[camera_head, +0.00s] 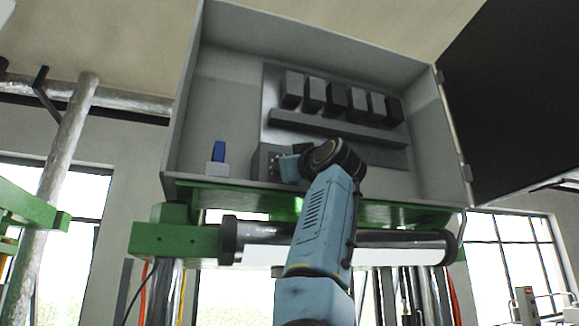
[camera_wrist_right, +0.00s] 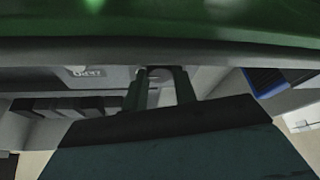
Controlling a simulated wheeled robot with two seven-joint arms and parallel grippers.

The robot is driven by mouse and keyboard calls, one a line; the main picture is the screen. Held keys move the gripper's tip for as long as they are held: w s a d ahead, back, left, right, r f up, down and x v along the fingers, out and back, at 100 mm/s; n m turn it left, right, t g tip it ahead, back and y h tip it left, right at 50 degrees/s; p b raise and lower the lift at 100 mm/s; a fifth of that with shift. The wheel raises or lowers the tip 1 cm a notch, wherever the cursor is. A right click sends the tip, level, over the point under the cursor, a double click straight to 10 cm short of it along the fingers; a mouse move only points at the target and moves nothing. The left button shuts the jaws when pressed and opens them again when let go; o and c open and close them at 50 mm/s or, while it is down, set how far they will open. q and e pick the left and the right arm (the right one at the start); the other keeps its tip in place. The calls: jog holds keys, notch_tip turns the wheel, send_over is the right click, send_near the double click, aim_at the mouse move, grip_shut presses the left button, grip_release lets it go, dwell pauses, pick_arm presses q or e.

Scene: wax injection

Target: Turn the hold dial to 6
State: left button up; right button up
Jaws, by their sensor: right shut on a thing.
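My right arm reaches up from the bottom of the head view into an open grey cabinet (camera_head: 225,95). Its gripper (camera_head: 280,166) is at a small dark box (camera_head: 262,158) low in the cabinet, and wrist and fingers cover much of the box's front. In the right wrist view, the gripper (camera_wrist_right: 160,88) has its two fingers on either side of a small round grey knob (camera_wrist_right: 160,73), which looks like the hold dial. The gripper is shut on it. The dial's pointer and numbers cannot be read. My left gripper is not in view.
A blue-and-white switch (camera_head: 217,156) stands left of the box; its blue part shows in the wrist view (camera_wrist_right: 268,80). A row of dark blocks (camera_head: 335,97) is above a grey rail (camera_head: 335,128). The dark cabinet door (camera_head: 520,100) hangs open at right. A green beam (camera_head: 175,240) runs below.

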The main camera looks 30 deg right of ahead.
jog(key=n, duration=0.1)
jog(key=n+y, duration=0.1)
jog(key=n, duration=0.1)
jog(key=shift+d+y, duration=0.2)
jog(key=shift+y, duration=0.1)
jog(key=n+y, duration=0.1)
jog(key=n, duration=0.1)
jog(key=shift+n+g, duration=0.3)
jog(key=shift+n, duration=0.1)
jog(key=n+p, duration=0.1)
jog(key=n, duration=0.1)
jog(key=n+g+y+p, duration=0.1)
jog(key=n, duration=0.1)
jog(key=shift+r+y, duration=0.2)
jog(key=shift+y, duration=0.1)
jog(key=shift+n+g+y+p, duration=0.3)
jog(key=shift+n+g+p, duration=0.2)
jog(key=shift+n+p, duration=0.6)
jog(key=shift+f+n, duration=0.1)
jog(key=shift+n, duration=0.3)
jog(key=o, duration=1)
jog(key=shift+c, duration=0.2)
